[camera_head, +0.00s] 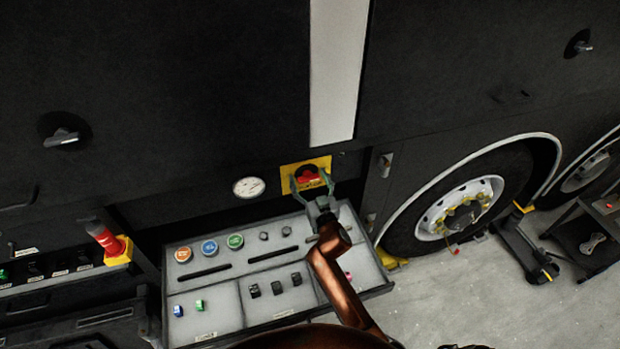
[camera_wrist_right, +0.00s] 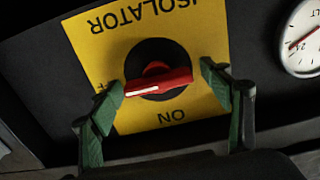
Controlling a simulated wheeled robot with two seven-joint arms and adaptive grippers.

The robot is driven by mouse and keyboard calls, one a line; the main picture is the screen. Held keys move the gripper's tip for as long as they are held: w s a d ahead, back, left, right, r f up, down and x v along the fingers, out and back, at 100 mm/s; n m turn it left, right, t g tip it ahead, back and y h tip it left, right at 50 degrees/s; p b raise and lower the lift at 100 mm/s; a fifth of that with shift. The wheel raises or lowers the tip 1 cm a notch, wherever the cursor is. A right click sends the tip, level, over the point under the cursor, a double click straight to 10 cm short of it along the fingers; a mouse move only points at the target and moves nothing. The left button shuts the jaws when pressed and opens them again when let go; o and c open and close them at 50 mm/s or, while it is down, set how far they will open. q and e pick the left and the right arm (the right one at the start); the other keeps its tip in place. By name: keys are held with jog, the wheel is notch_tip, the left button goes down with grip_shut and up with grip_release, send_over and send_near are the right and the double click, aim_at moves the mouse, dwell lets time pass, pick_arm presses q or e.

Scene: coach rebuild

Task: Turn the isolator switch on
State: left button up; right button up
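The isolator switch is a red handle (camera_wrist_right: 158,84) on a round black base, on a yellow plate (camera_wrist_right: 205,35) that appears upside down in the right wrist view. The handle lies nearly level there. Its white-marked end points left to a label partly covered by a finger; "ON" reads below. The yellow plate (camera_head: 322,163) and red handle (camera_head: 307,177) also show in the head view, low on the dark vehicle side. My right gripper (camera_head: 311,184) is open in front of the plate, its green fingers (camera_wrist_right: 166,98) on either side of the handle with gaps. My left gripper is out of view.
A white gauge (camera_head: 249,187) sits left of the plate. Below is a grey drawer panel (camera_head: 225,290) with round caps and small blocks. A red handle on a yellow base (camera_head: 108,240) stands at left. A wheel (camera_head: 460,207) is at right.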

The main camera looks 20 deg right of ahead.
jog(key=shift+s+d, duration=0.1)
jog(key=c, duration=1.1)
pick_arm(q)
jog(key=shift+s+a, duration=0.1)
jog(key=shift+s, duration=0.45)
pick_arm(e)
jog(key=shift+n, duration=0.3)
jog(key=shift+c, duration=0.2)
jog(key=n, duration=1.2)
jog(key=shift+a+f+n+p, duration=0.15)
jog(key=shift+a+n+p, duration=0.05)
jog(key=shift+n+p, duration=0.15)
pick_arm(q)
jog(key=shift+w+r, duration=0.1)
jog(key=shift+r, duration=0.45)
pick_arm(e)
jog(key=n, duration=0.4)
jog(key=shift+f+n, duration=0.1)
jog(key=shift+n, duration=0.15)
